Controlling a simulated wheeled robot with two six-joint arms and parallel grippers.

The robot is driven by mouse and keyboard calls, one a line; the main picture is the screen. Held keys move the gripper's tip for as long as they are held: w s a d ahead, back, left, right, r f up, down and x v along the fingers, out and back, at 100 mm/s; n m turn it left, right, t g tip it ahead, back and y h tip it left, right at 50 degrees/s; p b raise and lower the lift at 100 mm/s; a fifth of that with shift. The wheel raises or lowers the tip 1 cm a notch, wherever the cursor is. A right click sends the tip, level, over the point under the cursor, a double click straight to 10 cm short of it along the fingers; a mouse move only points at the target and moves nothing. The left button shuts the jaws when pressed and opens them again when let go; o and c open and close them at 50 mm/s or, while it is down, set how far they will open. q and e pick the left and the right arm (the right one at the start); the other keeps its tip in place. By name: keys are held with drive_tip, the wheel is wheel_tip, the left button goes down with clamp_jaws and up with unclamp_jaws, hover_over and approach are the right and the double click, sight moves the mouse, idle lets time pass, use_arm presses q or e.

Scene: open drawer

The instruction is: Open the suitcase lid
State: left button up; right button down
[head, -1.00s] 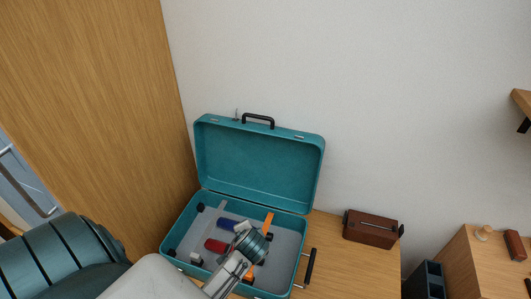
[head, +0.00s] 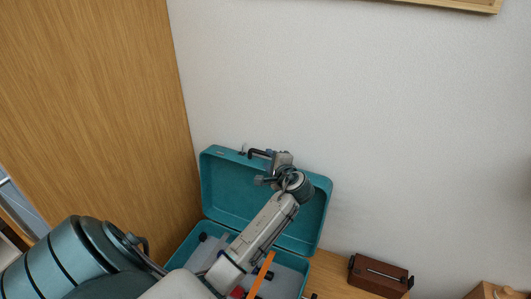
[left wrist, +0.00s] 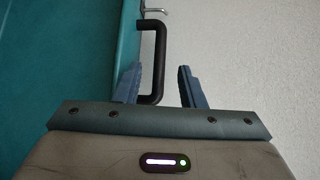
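The teal suitcase stands open. Its lid (head: 226,190) is raised upright and leans near the white wall; the lid also fills the left of the left wrist view (left wrist: 60,60). A black handle (head: 256,152) is on the lid's upper edge. My left gripper (head: 272,166) is at that edge, beside the handle. In the left wrist view its blue fingers are apart, with the handle (left wrist: 160,48) between them and gaps showing. The suitcase base (head: 185,255) is partly hidden by my left arm. My right gripper is not in view.
An orange tool (head: 262,274) lies in the base. A brown box (head: 380,276) sits on the wooden table to the right. A tall wooden panel (head: 90,110) stands close on the left. The wall is just behind the lid.

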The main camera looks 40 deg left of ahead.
sight(264, 154)
use_arm(q)
drive_tip(key=shift+p+x, duration=0.45)
drive_tip(key=shift+x, duration=1.85)
drive_tip(key=shift+c, duration=0.3)
clamp_jaws()
